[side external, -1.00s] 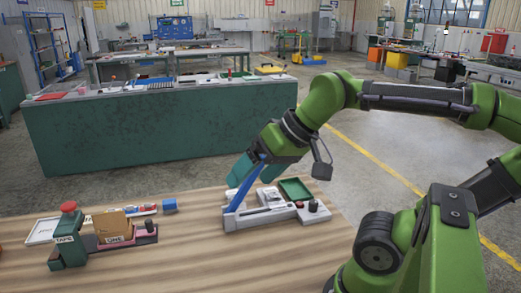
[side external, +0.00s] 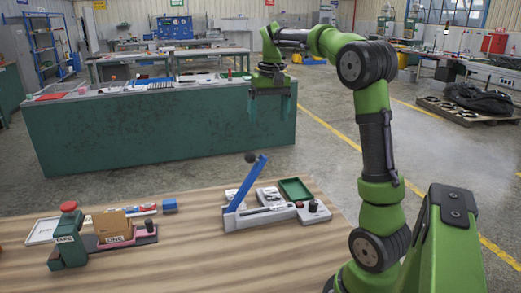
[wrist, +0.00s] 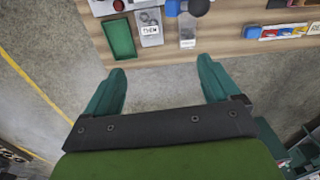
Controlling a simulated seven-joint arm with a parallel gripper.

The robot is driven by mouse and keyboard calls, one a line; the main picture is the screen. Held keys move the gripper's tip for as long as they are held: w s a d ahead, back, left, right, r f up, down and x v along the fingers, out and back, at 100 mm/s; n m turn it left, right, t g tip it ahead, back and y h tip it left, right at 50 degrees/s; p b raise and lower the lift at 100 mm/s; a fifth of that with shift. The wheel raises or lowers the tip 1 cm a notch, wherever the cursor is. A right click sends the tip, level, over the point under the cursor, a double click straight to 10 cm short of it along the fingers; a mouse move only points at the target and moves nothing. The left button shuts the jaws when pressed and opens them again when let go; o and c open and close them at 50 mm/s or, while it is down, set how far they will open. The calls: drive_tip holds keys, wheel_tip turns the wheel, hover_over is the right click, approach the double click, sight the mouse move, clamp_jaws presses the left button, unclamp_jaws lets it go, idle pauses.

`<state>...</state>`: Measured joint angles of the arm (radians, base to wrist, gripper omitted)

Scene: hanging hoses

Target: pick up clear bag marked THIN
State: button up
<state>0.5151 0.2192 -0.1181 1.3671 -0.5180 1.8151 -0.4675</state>
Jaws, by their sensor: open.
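The clear bag marked THIN (wrist: 150,28) lies flat on the wooden table near its edge, between a green tray and another clear bag in the wrist view. It also shows small in the side view (side external: 269,196), behind the grey device with the blue lever. My gripper (wrist: 162,74) is open and empty, with its two teal fingers spread wide. In the wrist view the fingertips point toward the table edge, short of the bags. In the side view my gripper (side external: 270,122) hangs high, well above the table, with nothing touching it.
The green tray (wrist: 121,38) sits beside the THIN bag. A second clear bag (wrist: 187,38), its label unreadable, lies on the other side. The blue lever (side external: 246,184) stands raised, topped by a dark knob.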

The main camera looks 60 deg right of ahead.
drive_tip(key=d+f, duration=0.2)
drive_tip(key=d, duration=0.2)
hover_over(272, 193)
drive_tip(key=shift+m+g, duration=0.3)
drive_tip(key=f, duration=1.9)
drive_tip(key=shift+d+f, duration=0.1)
drive_tip(key=shift+d, duration=0.15)
drive_tip(key=shift+a+f, duration=0.2)
drive_tip(key=shift+f, duration=2.8)
drive_tip(key=c, duration=1.2)
drive_tip(key=shift+r, duration=0.15)
